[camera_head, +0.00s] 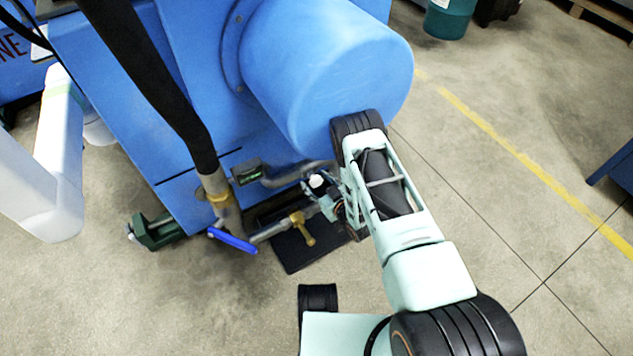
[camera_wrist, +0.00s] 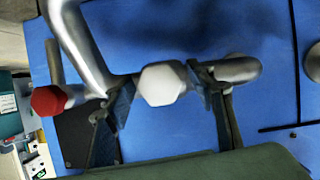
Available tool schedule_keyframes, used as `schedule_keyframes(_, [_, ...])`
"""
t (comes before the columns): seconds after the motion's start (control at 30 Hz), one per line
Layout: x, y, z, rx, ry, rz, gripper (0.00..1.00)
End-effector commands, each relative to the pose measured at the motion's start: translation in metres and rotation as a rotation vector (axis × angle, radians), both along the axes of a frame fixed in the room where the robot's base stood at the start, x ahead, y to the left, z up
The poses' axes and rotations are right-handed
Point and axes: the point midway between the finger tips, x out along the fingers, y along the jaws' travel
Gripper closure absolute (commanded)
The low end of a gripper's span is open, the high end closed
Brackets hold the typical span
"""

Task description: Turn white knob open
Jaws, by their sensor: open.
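The white knob (camera_wrist: 163,84) shows near the middle of the wrist view, in front of the blue machine's metal pipes. My gripper (camera_wrist: 158,96) is open, with one finger on each side of the white knob. There are gaps beside the knob, and I cannot tell whether either finger touches it. In the head view the white knob (camera_head: 316,181) is a small pale spot low on the machine, beside my gripper (camera_head: 328,192), whose fingers are partly hidden there.
A red knob (camera_wrist: 48,100) is left of my gripper. A blue lever (camera_head: 233,240) and a brass valve handle (camera_head: 303,230) sit left of my arm. The blue machine (camera_head: 320,70) with its large cylinder stands above the knob. Open floor (camera_head: 500,190) lies right.

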Motion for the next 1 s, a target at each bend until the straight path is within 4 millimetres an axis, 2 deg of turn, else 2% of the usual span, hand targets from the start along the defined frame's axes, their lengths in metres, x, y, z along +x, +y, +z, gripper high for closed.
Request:
schedule_keyframes(0.17, [-0.007,-0.005,0.003,0.0,0.001,-0.001,0.5])
schedule_keyframes(0.6, [-0.053,-0.033,0.026,-0.001,0.002,0.0,0.5])
schedule_keyframes(1.0, [-0.059,-0.037,0.029,0.0,0.0,0.0,0.5])
